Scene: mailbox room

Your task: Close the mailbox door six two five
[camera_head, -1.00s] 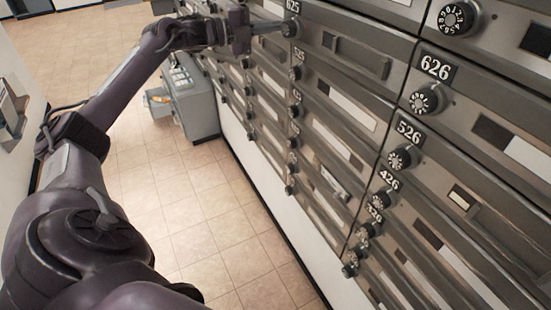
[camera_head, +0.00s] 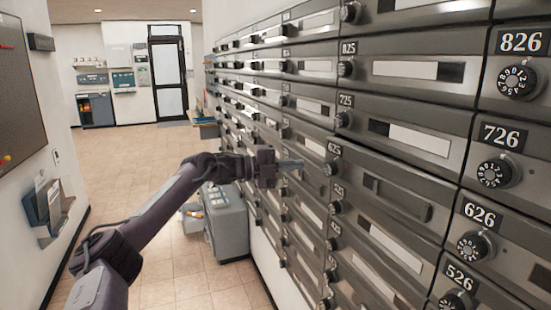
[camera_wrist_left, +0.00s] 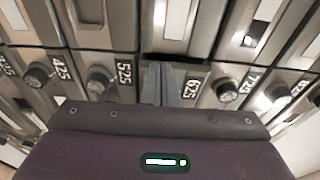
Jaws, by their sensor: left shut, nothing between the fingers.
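Mailbox door 625 (camera_head: 350,181) is in the middle of the wall of boxes in the head view, with its number plate (camera_head: 334,149) above its round dial knob (camera_head: 331,168). The door looks about flush with its neighbours; I cannot tell whether it is fully shut. My left gripper (camera_head: 298,164) is shut and empty, its fingertips just left of that knob. In the left wrist view the fingers (camera_wrist_left: 161,84) point at the box front beside the 625 plate (camera_wrist_left: 192,88). The 625 knob is hidden there, and contact cannot be judged. My right gripper is out of view.
Doors 725 (camera_head: 420,140) and 626 (camera_head: 483,216) adjoin, each with a protruding knob. A grey cabinet (camera_head: 228,232) stands on the floor beyond my left arm. The tiled floor (camera_head: 150,160) is clear toward the far door (camera_head: 168,80).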

